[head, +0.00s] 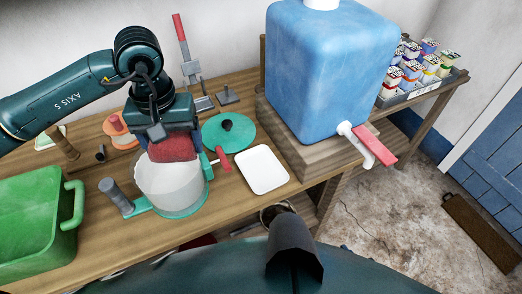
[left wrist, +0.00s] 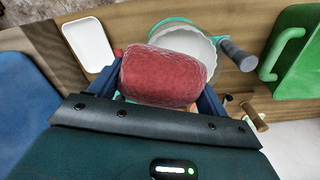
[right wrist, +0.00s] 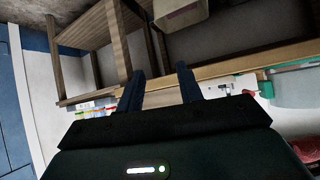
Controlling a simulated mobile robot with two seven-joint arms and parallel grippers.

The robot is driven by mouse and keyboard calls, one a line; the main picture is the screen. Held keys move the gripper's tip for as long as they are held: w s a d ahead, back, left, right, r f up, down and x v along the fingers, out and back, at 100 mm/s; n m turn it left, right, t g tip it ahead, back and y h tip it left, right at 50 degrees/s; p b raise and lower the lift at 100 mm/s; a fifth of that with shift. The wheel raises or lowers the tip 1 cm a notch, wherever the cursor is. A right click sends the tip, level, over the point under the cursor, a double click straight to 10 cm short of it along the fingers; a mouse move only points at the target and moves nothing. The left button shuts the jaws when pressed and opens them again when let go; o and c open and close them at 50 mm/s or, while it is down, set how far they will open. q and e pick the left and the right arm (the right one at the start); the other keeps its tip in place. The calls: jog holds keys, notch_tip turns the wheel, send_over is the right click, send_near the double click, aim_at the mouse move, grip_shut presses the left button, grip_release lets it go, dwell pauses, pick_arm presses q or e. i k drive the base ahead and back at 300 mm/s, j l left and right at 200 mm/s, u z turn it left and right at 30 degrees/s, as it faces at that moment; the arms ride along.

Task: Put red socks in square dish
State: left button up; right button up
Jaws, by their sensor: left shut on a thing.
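A rolled red bundle, the red socks (head: 173,149), is held between the fingers of my left gripper (head: 170,138). In the left wrist view the red socks (left wrist: 163,77) fill the space between the two fingers. They hang over a whitish round pot (head: 160,186) with green trim, hiding part of its rim; I cannot tell whether they touch it. The white square dish (head: 262,170) lies empty on the table to the right of the pot, and shows at the upper left of the left wrist view (left wrist: 89,44). My right gripper (right wrist: 160,88) is open and empty, away from the tabletop items.
A green tub (head: 30,228) stands at the left. A teal lid (head: 229,133) lies behind the pot. A big blue water container (head: 330,70) with a red-handled tap (head: 374,144) stands behind the dish.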

aim_at(261, 171)
jog(key=k+l, duration=0.15)
jog(key=l, duration=0.25)
jog(key=k+l, duration=0.15)
jog(key=l, duration=0.25)
jog(key=k+l, duration=0.1)
jog(key=l, duration=0.35)
jog(key=i, duration=0.45)
